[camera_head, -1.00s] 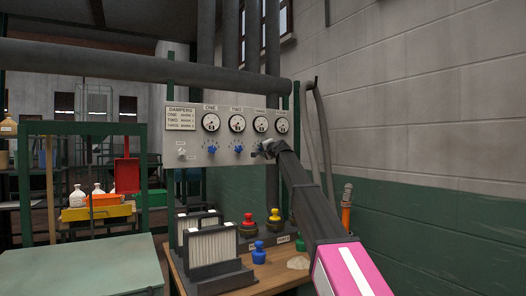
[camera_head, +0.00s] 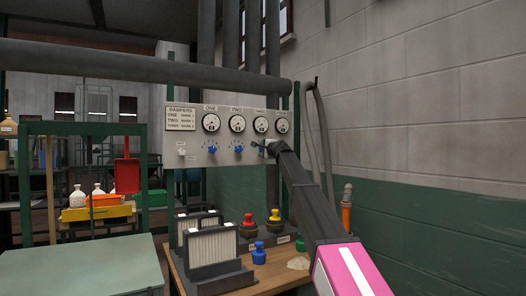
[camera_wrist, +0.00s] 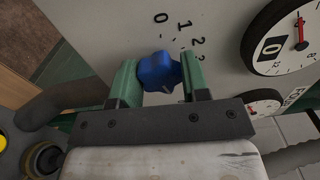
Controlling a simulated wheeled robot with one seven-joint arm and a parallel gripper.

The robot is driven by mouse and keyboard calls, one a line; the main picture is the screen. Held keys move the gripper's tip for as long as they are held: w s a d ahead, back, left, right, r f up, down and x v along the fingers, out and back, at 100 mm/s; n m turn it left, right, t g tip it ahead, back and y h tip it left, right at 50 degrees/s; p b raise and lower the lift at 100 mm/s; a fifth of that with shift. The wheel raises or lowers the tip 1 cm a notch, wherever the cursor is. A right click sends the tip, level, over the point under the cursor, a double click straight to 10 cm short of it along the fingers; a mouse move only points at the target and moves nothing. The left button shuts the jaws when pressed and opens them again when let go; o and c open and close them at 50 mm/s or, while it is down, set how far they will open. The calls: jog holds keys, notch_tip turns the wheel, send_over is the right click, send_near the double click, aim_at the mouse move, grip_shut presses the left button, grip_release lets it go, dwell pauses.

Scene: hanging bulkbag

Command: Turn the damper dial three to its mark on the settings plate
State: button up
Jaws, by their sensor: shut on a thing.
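Damper dial three is a blue knob (camera_wrist: 158,71) on the grey panel (camera_head: 196,157), seen in the wrist view. My gripper (camera_wrist: 161,80) is shut on it, one green finger on each side. Printed marks 0, 1, 2 and a partly hidden further one curve above and right of the knob. I cannot tell which mark its pointer faces. In the head view my gripper (camera_head: 267,148) is at the panel below the third gauge (camera_head: 260,125) and hides the dial. The settings plate (camera_head: 181,118) is at the panel's upper left; its mark numbers are too small to read surely.
Two other blue dials (camera_head: 213,149) (camera_head: 239,149) sit to the left. A pale switch (camera_head: 181,151) is at the panel's lower left. Below, a wooden bench holds filters (camera_head: 211,248) and red, yellow and blue knobs. A pipe (camera_head: 140,68) crosses above.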

jog(key=shift+f, duration=0.1)
jog(key=o, duration=0.9)
jog(key=shift+o, duration=0.2)
jog(key=shift+s, duration=0.1)
jog(key=v, duration=1)
jog(key=shift+s+d, duration=0.25)
jog(key=shift+d, duration=0.05)
